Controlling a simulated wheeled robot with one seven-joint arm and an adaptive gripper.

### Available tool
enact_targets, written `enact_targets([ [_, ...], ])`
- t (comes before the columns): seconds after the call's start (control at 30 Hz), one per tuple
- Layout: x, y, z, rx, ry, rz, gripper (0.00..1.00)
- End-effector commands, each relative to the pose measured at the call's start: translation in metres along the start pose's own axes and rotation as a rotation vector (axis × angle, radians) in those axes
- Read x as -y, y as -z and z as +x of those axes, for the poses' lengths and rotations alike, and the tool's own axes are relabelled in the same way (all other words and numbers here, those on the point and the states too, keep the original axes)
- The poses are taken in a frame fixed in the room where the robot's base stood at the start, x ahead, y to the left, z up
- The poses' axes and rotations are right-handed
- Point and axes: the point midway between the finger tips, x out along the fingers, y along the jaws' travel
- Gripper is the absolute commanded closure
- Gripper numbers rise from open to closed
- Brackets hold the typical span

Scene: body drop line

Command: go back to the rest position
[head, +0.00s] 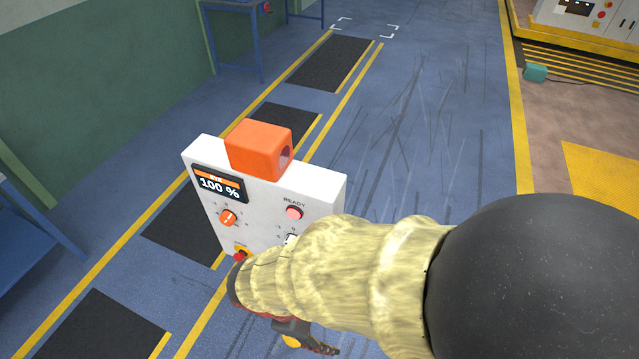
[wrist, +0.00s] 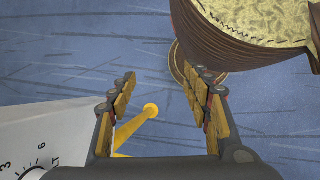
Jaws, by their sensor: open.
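My gripper (head: 312,346) is low in the head view, at the end of my sleeved arm, in front of the white control box (head: 315,190). Most of its fingers are hidden or cut off there. In the wrist view its two fingers (wrist: 160,88) stand apart, with blue floor between them and nothing gripped. The control box's white face, with a numbered dial (wrist: 38,172), is at the lower left of the wrist view.
The box carries an orange block (head: 258,149), a "100 %" display (head: 219,185), an orange knob (head: 228,217), a pink READY button (head: 294,212) and a red button (head: 240,256) close to my arm. A blue table (head: 236,22) stands at the back. Floor right of the box is open.

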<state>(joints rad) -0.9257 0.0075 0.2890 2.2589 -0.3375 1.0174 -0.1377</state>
Motion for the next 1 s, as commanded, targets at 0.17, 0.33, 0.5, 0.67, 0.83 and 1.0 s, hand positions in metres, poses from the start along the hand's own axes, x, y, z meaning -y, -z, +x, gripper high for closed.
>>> enact_targets([
  [0.17, -0.019, -0.012, -0.001, -0.225, 0.131, 0.394, 0.51],
  [0.33, -0.041, -0.035, -0.004, -0.417, 0.209, 0.71, 0.51],
  [0.5, -0.062, -0.071, -0.002, -0.586, 0.224, 0.969, 0.51],
  [0.67, -0.077, -0.115, 0.008, -0.693, 0.167, 1.171, 0.51],
  [0.83, -0.086, -0.149, 0.016, -0.745, 0.105, 1.314, 0.51],
  [1.0, -0.089, -0.16, 0.025, -0.738, 0.096, 1.369, 0.51],
])
